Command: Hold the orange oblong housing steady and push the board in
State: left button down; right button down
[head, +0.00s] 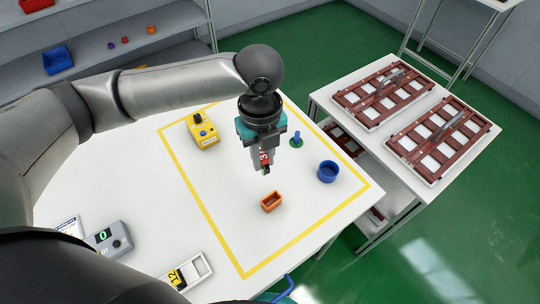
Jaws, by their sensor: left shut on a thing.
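The orange oblong housing (271,202) stands on the white table inside the yellow outline, with its top open. My left gripper (264,170) points down above and slightly behind the housing, apart from it. It is shut on a small dark green piece, which looks like the board (265,169); the fingers hide most of it. No board shows inside the housing. My right gripper is not in view.
A blue round cup (327,172) stands right of the housing, and a blue-and-green post (296,139) stands behind. A yellow box with a black knob (204,133) is at the back left. A grey device (108,239) and a white tray (188,272) lie near the front left.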

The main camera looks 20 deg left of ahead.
pick_arm(q)
jog(key=m, duration=0.2)
jog(key=m+p, duration=0.1)
jog(key=m, duration=0.1)
jog(key=shift+s+d+r, duration=0.1)
jog(key=shift+s+d, duration=0.05)
jog(key=shift+d, duration=0.15)
jog(key=m+p, duration=0.1)
jog(key=m, duration=0.1)
jog(key=m+p, duration=0.1)
jog(key=shift+s+d+m, duration=0.1)
jog(key=shift+d+m, duration=0.1)
jog(key=shift+m, duration=0.2)
jog(key=f+m+b, duration=0.1)
jog(key=f+m, duration=0.1)
jog(key=f+m+b, duration=0.1)
jog(key=m, duration=0.2)
jog(key=f+m+b, duration=0.1)
jog(key=f+m, duration=0.1)
jog(key=shift+s+d+f, duration=0.35)
